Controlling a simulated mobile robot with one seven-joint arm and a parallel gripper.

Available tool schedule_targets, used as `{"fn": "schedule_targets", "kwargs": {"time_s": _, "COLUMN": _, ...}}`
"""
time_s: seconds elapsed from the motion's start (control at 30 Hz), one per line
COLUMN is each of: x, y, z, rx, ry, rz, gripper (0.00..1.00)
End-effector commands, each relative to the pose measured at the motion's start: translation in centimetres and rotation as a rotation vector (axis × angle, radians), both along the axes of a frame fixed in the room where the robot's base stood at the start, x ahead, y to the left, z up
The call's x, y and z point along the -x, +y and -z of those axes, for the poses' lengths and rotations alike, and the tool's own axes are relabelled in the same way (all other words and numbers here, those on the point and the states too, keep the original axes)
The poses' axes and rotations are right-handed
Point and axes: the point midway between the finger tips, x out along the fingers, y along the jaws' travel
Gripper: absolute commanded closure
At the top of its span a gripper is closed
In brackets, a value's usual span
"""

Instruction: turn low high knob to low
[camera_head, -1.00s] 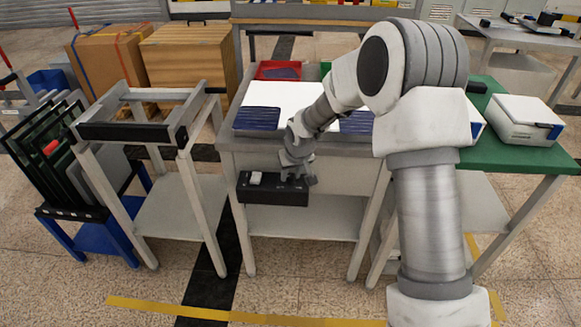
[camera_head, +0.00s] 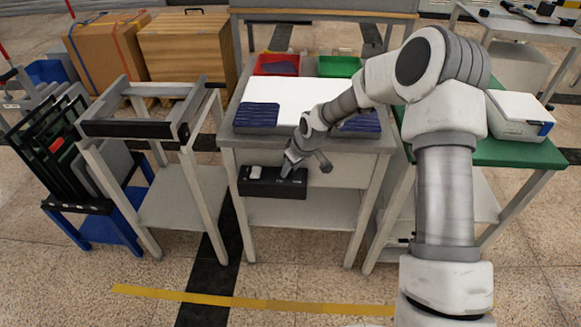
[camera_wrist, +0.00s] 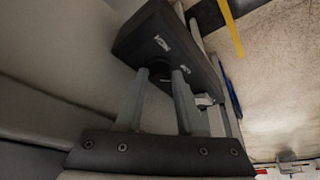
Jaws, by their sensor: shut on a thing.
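The black control box (camera_head: 262,189) hangs under the front edge of the grey table; a white part shows on its left top. In the wrist view the box (camera_wrist: 150,38) is tilted and has small white markings whose words I cannot read. A dark round knob (camera_wrist: 160,72) sticks out of the box face, between the finger tips of my gripper (camera_wrist: 158,78). My gripper is shut on the knob. In the head view my gripper (camera_head: 288,172) reaches the right half of the box and hides the knob. I cannot tell the knob's setting.
The grey table (camera_head: 340,142) bears a white sheet (camera_head: 290,98), blue stacks (camera_head: 256,115), a red tray (camera_head: 277,60) and a green tray (camera_head: 340,64). A grey frame stand (camera_head: 140,130) is to the left. A green table (camera_head: 545,155) is to the right.

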Motion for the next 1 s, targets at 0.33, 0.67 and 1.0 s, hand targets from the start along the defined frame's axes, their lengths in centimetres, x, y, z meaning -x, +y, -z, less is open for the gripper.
{"fn": "schedule_targets", "kwargs": {"time_s": 0.33, "x": 0.0, "y": 0.0, "z": 0.1, "rx": 0.002, "ry": 0.001, "rz": -0.001, "gripper": 0.40}}
{"fn": "schedule_targets", "kwargs": {"time_s": 0.67, "x": 0.0, "y": 0.0, "z": 0.0, "rx": 0.001, "ry": 0.001, "rz": 0.000, "gripper": 0.33}}
{"fn": "schedule_targets", "kwargs": {"time_s": 1.0, "x": 1.3, "y": -1.5, "z": -5.1, "rx": 0.001, "ry": -0.004, "rz": 0.002, "gripper": 0.33}}
